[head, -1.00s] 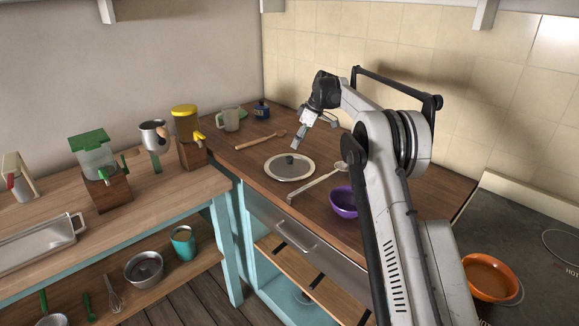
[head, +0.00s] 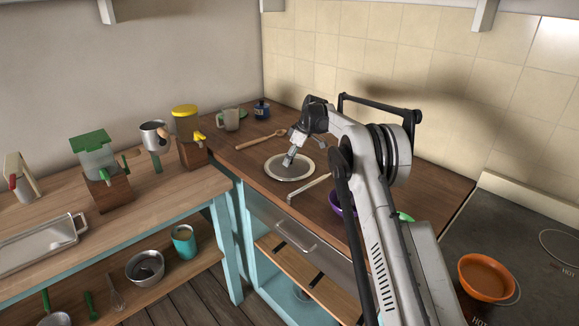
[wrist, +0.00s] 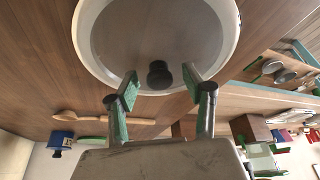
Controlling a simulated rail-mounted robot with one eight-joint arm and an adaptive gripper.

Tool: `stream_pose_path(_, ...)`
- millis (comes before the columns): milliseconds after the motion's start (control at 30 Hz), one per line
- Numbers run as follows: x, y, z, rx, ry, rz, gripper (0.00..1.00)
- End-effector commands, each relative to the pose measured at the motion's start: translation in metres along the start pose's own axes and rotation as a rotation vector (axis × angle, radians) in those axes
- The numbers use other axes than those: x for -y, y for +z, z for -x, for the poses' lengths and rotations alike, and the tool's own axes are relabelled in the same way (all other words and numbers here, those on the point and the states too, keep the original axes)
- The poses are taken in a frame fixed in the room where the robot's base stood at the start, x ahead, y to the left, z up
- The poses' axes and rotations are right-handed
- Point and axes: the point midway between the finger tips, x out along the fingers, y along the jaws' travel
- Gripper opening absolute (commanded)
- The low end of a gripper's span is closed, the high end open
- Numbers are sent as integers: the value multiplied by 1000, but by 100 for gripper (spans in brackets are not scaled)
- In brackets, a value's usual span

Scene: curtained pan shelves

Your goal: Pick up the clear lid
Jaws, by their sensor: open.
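The clear lid (head: 278,172) lies flat on the brown counter, a round see-through disc with a pale rim. It also shows in the wrist view (wrist: 110,45), with a dark round knob (wrist: 159,75) in its middle. My gripper (head: 288,161) is over the lid in the head view and hides its knob there. In the wrist view my gripper (wrist: 160,85) is open, with one green-padded finger on each side of the knob. I cannot tell whether the fingers touch the lid.
A wooden spoon (head: 258,140) lies behind the lid. A ladle (head: 310,188) lies to its right, close to a purple bowl (head: 336,204) partly hidden by my arm. A mug (head: 230,119) and a blue jar (head: 262,109) stand at the back.

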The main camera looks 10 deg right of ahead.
Motion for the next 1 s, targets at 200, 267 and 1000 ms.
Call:
stream_pose_path(200, 0, 0, 0, 0, 0, 0, 25)
stream_pose_path(267, 0, 0, 0, 0, 0, 0, 17)
stream_pose_path(1000, 0, -5, 14, -1, 0, -1, 0)
